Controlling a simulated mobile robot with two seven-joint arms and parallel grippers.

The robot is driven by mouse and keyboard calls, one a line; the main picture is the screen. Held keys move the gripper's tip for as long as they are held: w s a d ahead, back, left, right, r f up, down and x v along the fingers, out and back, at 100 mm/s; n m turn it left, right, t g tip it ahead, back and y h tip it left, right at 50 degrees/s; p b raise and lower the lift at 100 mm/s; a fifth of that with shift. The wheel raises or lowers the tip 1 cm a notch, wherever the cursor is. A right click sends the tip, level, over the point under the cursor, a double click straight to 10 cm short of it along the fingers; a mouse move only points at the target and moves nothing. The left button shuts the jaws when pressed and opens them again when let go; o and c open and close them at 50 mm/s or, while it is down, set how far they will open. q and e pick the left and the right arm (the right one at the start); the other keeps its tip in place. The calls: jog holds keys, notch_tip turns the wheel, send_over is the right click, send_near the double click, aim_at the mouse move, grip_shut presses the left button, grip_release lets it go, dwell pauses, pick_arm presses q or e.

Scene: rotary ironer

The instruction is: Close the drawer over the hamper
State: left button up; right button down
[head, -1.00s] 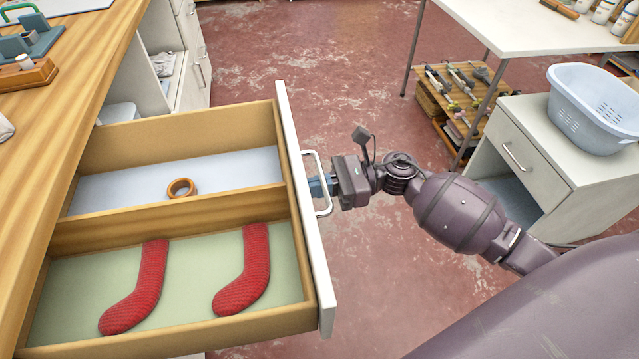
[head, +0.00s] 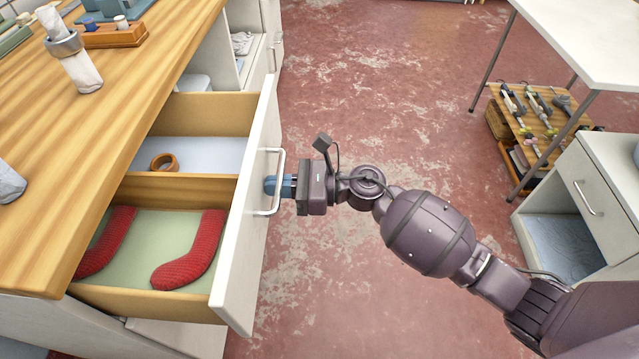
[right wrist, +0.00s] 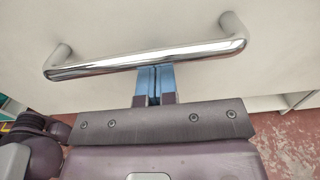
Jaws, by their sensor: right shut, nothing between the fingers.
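The wooden drawer (head: 228,110) with a white front (head: 239,245) is partly pulled out from under the wooden counter. It has two compartments: a brown ring (head: 164,162) lies in the far one, and two red socks (head: 190,258) lie in the near one. My right gripper (head: 272,186) is shut and empty, its blue fingertips at the drawer front by the silver handle (head: 277,205). In the right wrist view, the shut blue fingers (right wrist: 155,78) reach to the handle bar (right wrist: 150,60); whether they touch the front is hidden. My left gripper and the hamper are not in view.
The counter (head: 120,120) holds a wrapped cloth in a ring (head: 78,68) and a small wooden block with pegs (head: 114,35). A white cabinet (head: 590,185) and a table with a tool rack (head: 530,115) stand at right. The red floor between is clear.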

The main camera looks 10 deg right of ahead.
aim_at(166, 181)
jog(key=b+x, duration=0.1)
jog(key=x, duration=0.9)
jog(key=b+x, duration=0.1)
jog(key=x, duration=0.9)
jog(key=shift+f, duration=0.25)
jog(key=shift+w+a+r, duration=0.1)
jog(key=shift+w+a, duration=0.05)
jog(key=shift+a, duration=0.45)
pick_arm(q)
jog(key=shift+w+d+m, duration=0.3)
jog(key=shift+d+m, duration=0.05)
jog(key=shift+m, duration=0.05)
pick_arm(e)
jog(key=shift+r, duration=0.3)
